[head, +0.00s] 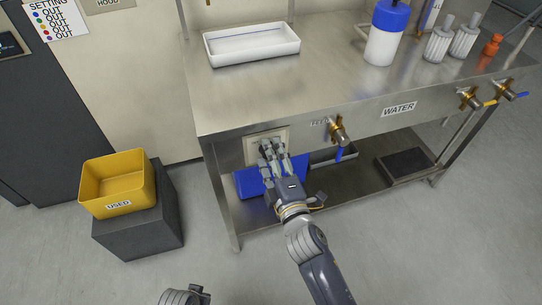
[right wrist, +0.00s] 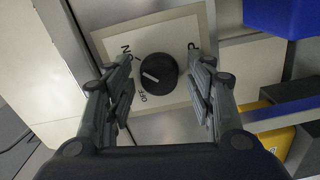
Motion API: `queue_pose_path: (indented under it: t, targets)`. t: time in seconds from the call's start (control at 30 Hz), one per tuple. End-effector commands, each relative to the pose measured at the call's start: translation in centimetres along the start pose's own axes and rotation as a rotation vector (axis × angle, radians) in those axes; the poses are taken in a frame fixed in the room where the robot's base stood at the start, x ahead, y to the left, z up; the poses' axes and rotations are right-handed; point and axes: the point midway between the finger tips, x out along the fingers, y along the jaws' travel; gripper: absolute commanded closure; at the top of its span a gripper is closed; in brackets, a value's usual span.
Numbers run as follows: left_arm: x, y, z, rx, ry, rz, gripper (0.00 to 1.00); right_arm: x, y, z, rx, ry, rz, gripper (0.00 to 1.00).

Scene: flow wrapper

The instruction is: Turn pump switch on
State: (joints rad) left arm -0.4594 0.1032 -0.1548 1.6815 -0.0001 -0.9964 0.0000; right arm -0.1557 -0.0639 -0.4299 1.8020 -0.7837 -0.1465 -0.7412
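The pump switch is a round black knob (right wrist: 158,73) on a beige plate (right wrist: 184,30) in the right wrist view. Its white mark slants toward the left side, where "ON" and "OFF" are printed. My right gripper (right wrist: 161,60) is open, with one finger on each side of the knob. Whether the fingers touch it I cannot tell. In the head view the plate (head: 252,147) sits on the front of the steel table, and my right gripper (head: 272,149) covers the knob.
The steel table (head: 255,95) carries a white tray (head: 252,57) and a blue-capped bottle (head: 384,42). Right of the switch is a valve (head: 338,132) with a blue handle. A blue box (head: 244,184) is below. A yellow bin (head: 118,183) stands left.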

Motion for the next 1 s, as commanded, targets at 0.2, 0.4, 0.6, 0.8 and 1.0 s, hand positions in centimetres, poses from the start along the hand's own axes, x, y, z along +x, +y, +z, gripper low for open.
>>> queue_pose_path:
  t: [0.2, 0.4, 0.6, 0.8, 1.0]
  targets:
    - [-0.1, 0.2, 0.1, -0.002, -0.002, 0.004, 1.00, -0.2, 0.0, 0.0, -0.001, 0.000, 0.001, 0.50]
    - [0.0, 0.1, 0.1, -0.001, -0.001, 0.002, 1.00, -2.4, -0.1, 0.0, 0.000, -0.001, -0.002, 0.50]
    - [0.0, 0.0, 0.0, -0.001, 0.000, 0.001, 1.00, -6.3, -0.2, 0.1, 0.000, -0.002, -0.004, 0.50]
    - [0.0, 0.0, 0.0, -0.001, 0.000, 0.000, 1.00, -9.7, -0.1, 0.0, 0.001, -0.001, -0.003, 0.50]
    - [0.0, 0.0, 0.0, -0.001, 0.000, 0.000, 1.00, -11.5, 0.0, 0.0, -0.001, -0.001, -0.001, 0.50]
